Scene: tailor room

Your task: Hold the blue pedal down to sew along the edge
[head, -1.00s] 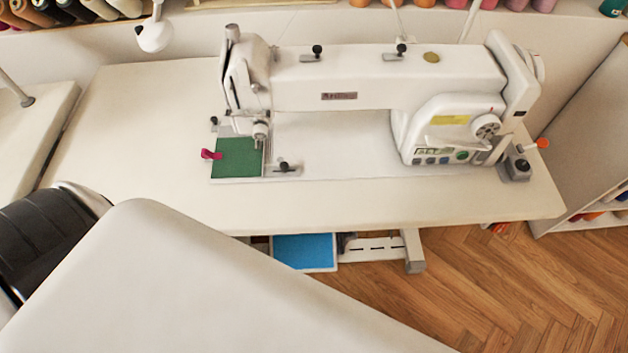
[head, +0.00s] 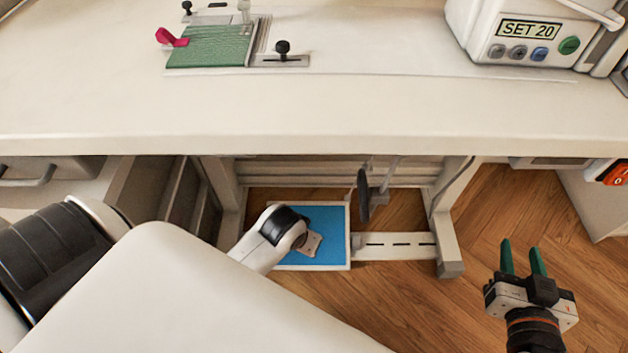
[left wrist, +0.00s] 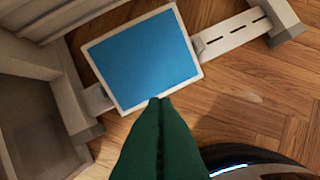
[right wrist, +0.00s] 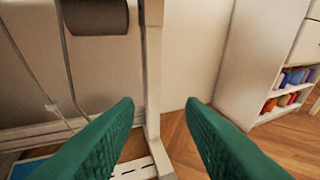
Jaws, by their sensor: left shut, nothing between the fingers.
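The blue pedal (head: 330,225) lies low under the table, with a white rim. My left forearm reaches over it in the head view, hiding part of it and the left fingers. In the left wrist view, my left gripper (left wrist: 158,100) is shut and empty, its green fingertips overlapping the pedal's near rim (left wrist: 135,108). I cannot tell whether they touch it. My right gripper (head: 523,258) is open and empty, right of the table leg; its fingers (right wrist: 160,103) also show apart in the right wrist view. Green fabric (head: 210,46) with a pink clip (head: 170,38) lies on the table.
The sewing table's front edge (head: 300,145) overhangs the pedal. A white table leg (head: 448,225) stands right of it, and a drawer unit (head: 60,180) stands left. The machine's panel (head: 528,32) reads SET 20. Wooden floor is clear at the right.

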